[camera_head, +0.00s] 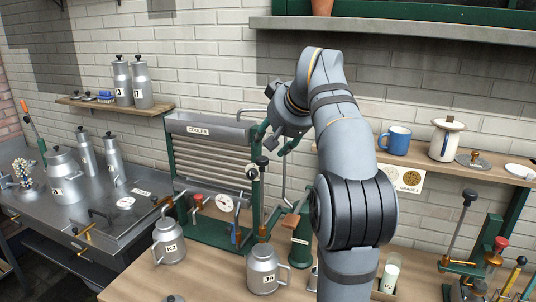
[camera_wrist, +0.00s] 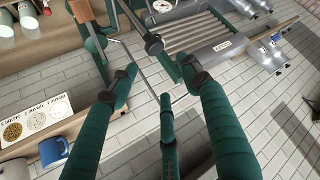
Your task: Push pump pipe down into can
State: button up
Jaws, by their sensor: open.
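A can (camera_head: 262,272) with a white label stands upright on the wooden bench in the head view. A thin upright pipe with a black knob (camera_head: 262,161) rises above this can, its lower end close to the can's top. I cannot tell how deep it goes, nor surely that it is the pump pipe. My gripper (camera_head: 277,141) is open and empty, above and slightly right of the knob, in front of the cooler's right end. In the wrist view my gripper's green fingers (camera_wrist: 160,82) are spread. A dark round knob (camera_wrist: 153,44) shows beyond them; nothing is between the fingertips.
The cooler (camera_head: 210,130) stands behind the can, with a round gauge (camera_head: 224,203). A second can (camera_head: 169,241) is at left. A wall shelf holds a blue mug (camera_head: 395,140) and a white jug (camera_head: 446,138). A green stand (camera_head: 301,242) is right of the can.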

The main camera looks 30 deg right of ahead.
aim_at(262, 158)
jog(key=shift+n, duration=0.5)
jog(key=x, duration=0.6)
jog(key=s+f+x, duration=0.1)
jog(key=x, duration=0.3)
jog(key=shift+a, duration=0.25)
jog(key=shift+r, duration=0.15)
jog(key=c, duration=1.1)
grip_shut()
